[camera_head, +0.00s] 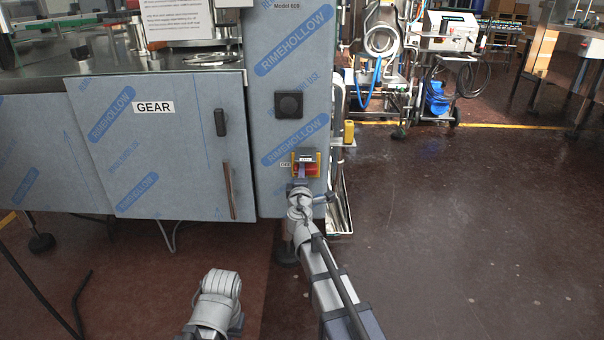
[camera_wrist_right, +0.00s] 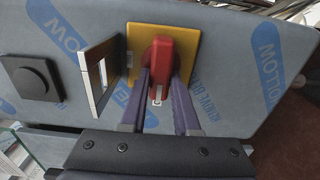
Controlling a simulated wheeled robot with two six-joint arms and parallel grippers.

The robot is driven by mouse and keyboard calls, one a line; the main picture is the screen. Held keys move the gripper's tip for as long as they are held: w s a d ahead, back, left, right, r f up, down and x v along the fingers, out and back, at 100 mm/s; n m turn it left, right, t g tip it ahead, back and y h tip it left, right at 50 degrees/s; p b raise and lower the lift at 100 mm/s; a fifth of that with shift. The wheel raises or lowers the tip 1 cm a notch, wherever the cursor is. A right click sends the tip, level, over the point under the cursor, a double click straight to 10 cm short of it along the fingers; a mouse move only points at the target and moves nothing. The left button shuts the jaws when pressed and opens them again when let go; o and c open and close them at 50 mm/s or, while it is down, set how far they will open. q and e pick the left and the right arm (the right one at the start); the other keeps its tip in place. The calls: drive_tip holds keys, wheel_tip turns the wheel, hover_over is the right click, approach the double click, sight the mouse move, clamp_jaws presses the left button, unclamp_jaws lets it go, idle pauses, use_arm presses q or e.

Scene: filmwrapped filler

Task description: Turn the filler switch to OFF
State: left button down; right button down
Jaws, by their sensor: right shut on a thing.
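The filler switch is a red handle (camera_wrist_right: 161,62) on a yellow plate (camera_wrist_right: 186,44). It sits on the lower part of the film-wrapped panel, and its yellow plate also shows in the head view (camera_head: 318,170). My right gripper (camera_wrist_right: 163,80) has its two fingers on either side of the red handle and is shut on it. In the head view my right gripper (camera_head: 303,180) largely hides the handle. The handle runs up and down in the wrist picture. I cannot read which position it points to. My left gripper does not show.
A hinged cover (camera_wrist_right: 98,76) stands open beside the yellow plate. A black square knob (camera_head: 289,105) is higher on the panel. The GEAR door (camera_head: 165,150) is to the left. A yellow-capped post (camera_head: 349,132) stands at right. The floor (camera_head: 450,220) further right is clear.

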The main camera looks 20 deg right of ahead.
drive_tip(key=c, duration=0.6)
unclamp_jaws()
drive_tip(key=shift+c, duration=0.2)
drive_tip(key=v, duration=0.8)
